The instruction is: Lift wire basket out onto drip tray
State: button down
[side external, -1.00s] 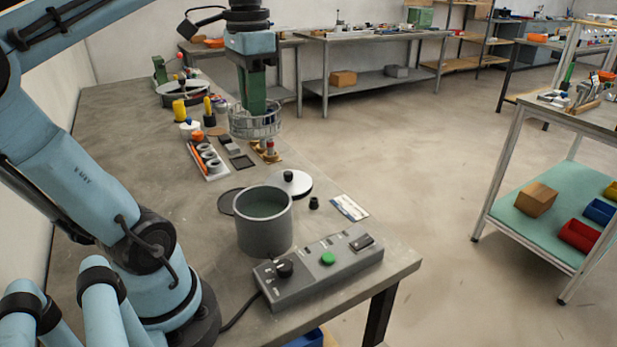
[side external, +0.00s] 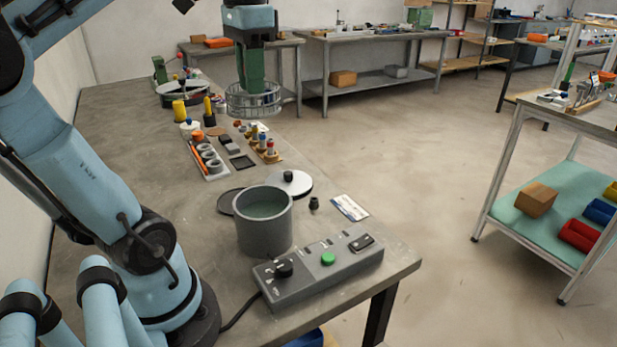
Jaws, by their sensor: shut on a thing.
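The wire basket (side external: 253,106) is a round, shallow grey mesh basket. My gripper (side external: 250,84), with green fingers, is shut on it from above and holds it level in the air. The basket hangs over the far right part of the bench, above and beyond a row of small coloured pegs. A grey cylindrical pot (side external: 263,228) stands open near the front of the bench with greenish liquid inside. A flat dark round tray (side external: 229,202) lies beside the pot on its left; I cannot tell whether it is the drip tray.
A round lid with a black knob (side external: 289,182) lies behind the pot. A control box (side external: 318,270) with a green button is in front. A rack with grey rings (side external: 209,160) and a peg stand (side external: 262,150) are mid-bench. The left side of the bench is mostly clear.

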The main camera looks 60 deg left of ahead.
jog(key=w+a+f+n, duration=0.3)
jog(key=a+f, duration=0.6)
jog(key=f, duration=0.2)
jog(key=shift+s+a+f+n, duration=0.55)
jog(key=shift+a+f, duration=0.55)
jog(key=shift+f, duration=1.75)
jog(key=shift+s+a+f+n, duration=0.5)
jog(key=shift+a+f, duration=0.55)
jog(key=shift+f, duration=1.85)
jog(key=shift+s+a+f+n, duration=0.55)
jog(key=shift+a+f, duration=0.55)
jog(key=shift+f, duration=1.75)
jog(key=shift+f, duration=0.5)
jog(key=c, duration=0.9)
grip_release()
jog(key=c, duration=0.3)
jog(key=shift+r, duration=0.2)
